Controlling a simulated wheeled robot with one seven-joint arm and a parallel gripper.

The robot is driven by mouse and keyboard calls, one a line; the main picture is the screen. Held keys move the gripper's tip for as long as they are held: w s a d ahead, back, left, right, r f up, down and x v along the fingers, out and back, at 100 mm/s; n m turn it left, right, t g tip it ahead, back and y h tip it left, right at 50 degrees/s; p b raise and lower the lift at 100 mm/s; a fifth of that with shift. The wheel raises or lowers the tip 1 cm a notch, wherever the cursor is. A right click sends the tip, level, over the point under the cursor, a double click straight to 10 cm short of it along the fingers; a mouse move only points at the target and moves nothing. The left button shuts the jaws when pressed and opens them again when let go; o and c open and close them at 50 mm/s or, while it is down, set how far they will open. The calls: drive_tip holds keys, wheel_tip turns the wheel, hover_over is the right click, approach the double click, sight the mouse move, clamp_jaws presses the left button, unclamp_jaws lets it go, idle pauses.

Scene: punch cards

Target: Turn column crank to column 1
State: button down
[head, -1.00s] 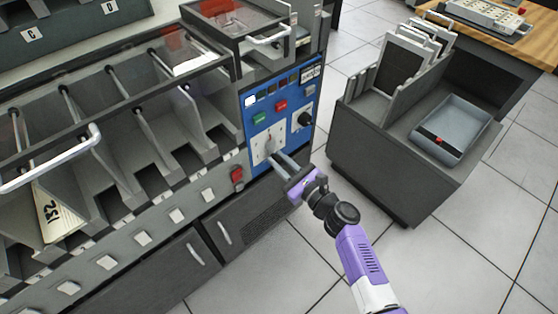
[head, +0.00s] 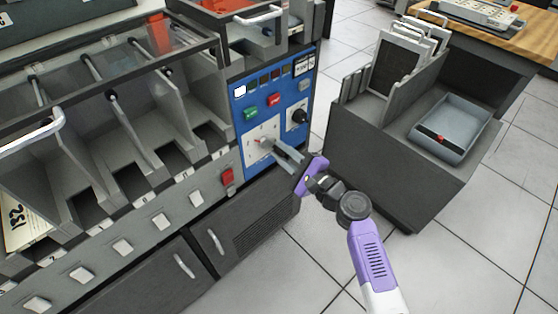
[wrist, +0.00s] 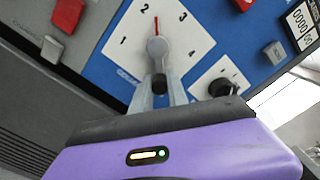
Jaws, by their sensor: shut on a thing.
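The column crank (wrist: 157,46) is a grey knob with a dark-ended handle on a white dial plate (wrist: 203,38) numbered 1 to 4. Its red pointer (wrist: 156,25) points up between 2 and 3, nearer 2. In the head view the crank (head: 265,142) sits on the blue control panel (head: 246,128). My gripper (wrist: 159,92) has a finger on each side of the crank's handle and is shut on it. In the head view my gripper (head: 273,150) reaches the dial from the right. The fingers hide part of the dial's lower side.
A black knob (head: 297,116) is right of the dial, with green (head: 250,113) and red (head: 274,100) buttons above. A red switch (head: 227,177) is at lower left. A grey cart (head: 382,155) stands right of my arm. Floor is clear in front.

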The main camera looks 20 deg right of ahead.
sight(273, 129)
drive_tip(key=n+b, duration=0.1)
drive_tip(key=n, duration=0.1)
drive_tip(key=d+r+n+b, duration=0.1)
drive_tip(key=n+b, duration=0.1)
drive_tip(key=shift+w+r+n, duration=0.1)
drive_tip(key=shift+w+n, duration=0.05)
drive_tip(key=shift+n, duration=0.15)
drive_tip(key=n, duration=0.1)
drive_tip(key=r+n+b, duration=0.1)
drive_tip(key=n+b, duration=0.1)
drive_tip(key=shift+d+r+n, duration=0.15)
drive_tip(key=shift+r+n, duration=0.1)
drive_tip(key=shift+n, duration=0.15)
drive_tip(key=n+b, duration=0.1)
drive_tip(key=r+n+b, duration=0.1)
drive_tip(key=n, duration=0.1)
drive_tip(key=shift+r, duration=0.15)
drive_tip(key=shift+a+r+n+b, duration=0.15)
drive_tip(key=shift+r+n+b, duration=0.25)
drive_tip(key=shift+n, duration=0.5)
drive_tip(key=shift+a+r+n+b, duration=0.2)
drive_tip(key=shift+n+b, duration=0.3)
drive_tip(key=shift+n, duration=0.4)
drive_tip(key=shift+r, duration=0.1)
drive_tip(key=c, duration=1.3)
unclamp_jaws()
drive_tip(key=shift+p+v, duration=0.5)
drive_tip(key=shift+v, duration=3.45)
